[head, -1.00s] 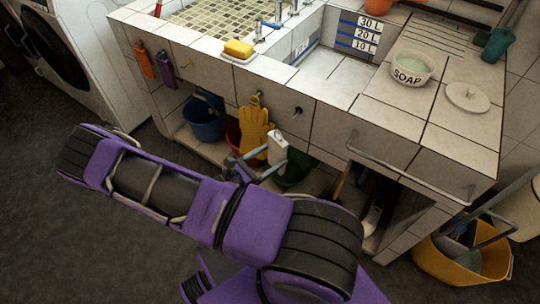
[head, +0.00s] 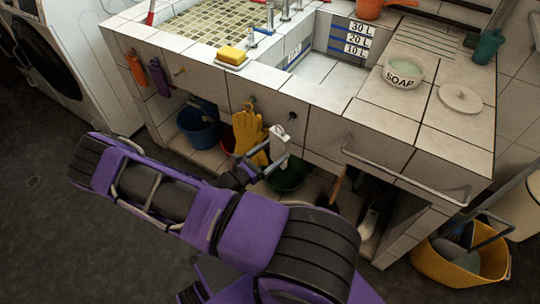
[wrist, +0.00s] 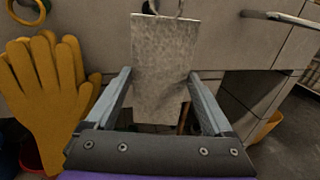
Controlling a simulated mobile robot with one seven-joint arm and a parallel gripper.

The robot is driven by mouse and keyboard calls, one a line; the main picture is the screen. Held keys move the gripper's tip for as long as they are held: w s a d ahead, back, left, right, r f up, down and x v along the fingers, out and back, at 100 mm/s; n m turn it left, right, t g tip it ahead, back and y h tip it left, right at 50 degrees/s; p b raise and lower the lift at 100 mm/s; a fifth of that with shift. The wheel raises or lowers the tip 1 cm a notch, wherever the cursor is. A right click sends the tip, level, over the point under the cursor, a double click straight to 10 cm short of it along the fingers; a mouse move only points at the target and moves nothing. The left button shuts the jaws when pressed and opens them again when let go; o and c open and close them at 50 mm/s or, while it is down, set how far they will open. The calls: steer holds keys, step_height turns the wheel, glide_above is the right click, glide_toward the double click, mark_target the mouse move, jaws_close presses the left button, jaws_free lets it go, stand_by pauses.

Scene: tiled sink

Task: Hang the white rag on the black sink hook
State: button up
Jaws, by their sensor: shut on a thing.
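My gripper (head: 264,165) is shut on the white rag (head: 281,143), in front of the tiled sink front. In the wrist view the rag (wrist: 164,65) hangs upright between my two fingers (wrist: 160,76), flat and greyish, with a thin loop at its top edge. The black hook (head: 292,115) is on the sink front just above the rag, right of the yellow gloves. In the wrist view a dark part of the hook (wrist: 149,6) shows at the rag's upper left corner. I cannot tell whether the loop is around the hook.
Yellow gloves (head: 249,133) hang close to the left of my gripper. A metal towel bar (head: 400,172) sticks out to the right. Blue (head: 199,127) and green (head: 290,176) buckets stand below. A yellow bucket (head: 440,262) stands at the lower right.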

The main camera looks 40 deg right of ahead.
steer(key=shift+w+d+f+b, duration=0.15)
steer(key=shift+w+d+b, duration=0.2)
steer(key=shift+d, duration=0.6)
steer(key=shift+w+d+f+b, duration=0.1)
steer(key=shift+w+d, duration=0.3)
steer(key=shift+d, duration=0.55)
steer(key=shift+w+d+f, duration=0.25)
steer(key=shift+d+f, duration=0.2)
steer(key=shift+f, duration=0.05)
steer(key=shift+f, duration=0.1)
steer(key=o, duration=1.1)
steer(key=s+a, duration=0.2)
steer(key=a, duration=1.5)
steer(key=shift+s+p, duration=0.15)
steer(key=shift+p, duration=0.2)
